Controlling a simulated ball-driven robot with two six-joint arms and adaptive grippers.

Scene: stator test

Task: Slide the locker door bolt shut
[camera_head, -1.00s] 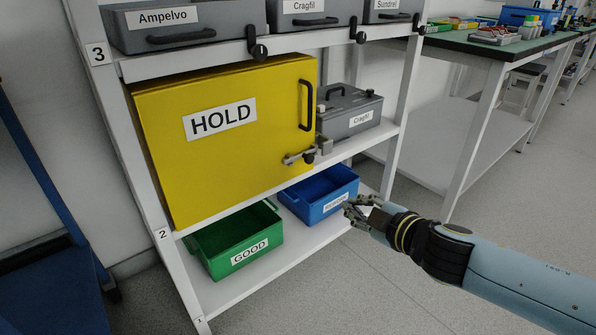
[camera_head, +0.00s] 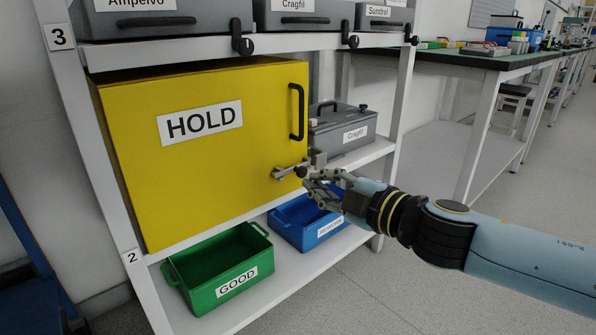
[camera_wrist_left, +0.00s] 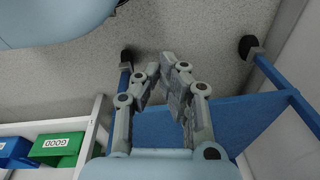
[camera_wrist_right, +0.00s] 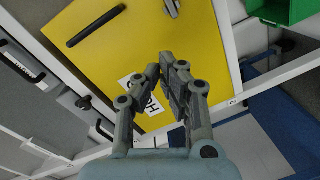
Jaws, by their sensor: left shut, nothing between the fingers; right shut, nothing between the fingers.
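The yellow locker (camera_head: 210,165) with a HOLD label stands on the middle shelf, its door closed. The metal bolt (camera_head: 288,171) with a dark knob is at the door's lower right, beside a grey bracket (camera_head: 318,160). I cannot tell how far the bolt reaches into the bracket. My right gripper (camera_head: 318,190) is shut and empty, just below and right of the bolt; whether it touches is unclear. The right wrist view shows this gripper (camera_wrist_right: 168,65) before the door, with the bolt (camera_wrist_right: 172,8) at the top edge. My left gripper (camera_wrist_left: 170,68) is shut and empty, away from the locker.
A black door handle (camera_head: 297,112) is above the bolt. A grey case (camera_head: 342,130) stands right of the locker. A green GOOD bin (camera_head: 220,268) and a blue bin (camera_head: 303,224) sit below. A blue frame (camera_wrist_left: 215,118) is near my left gripper.

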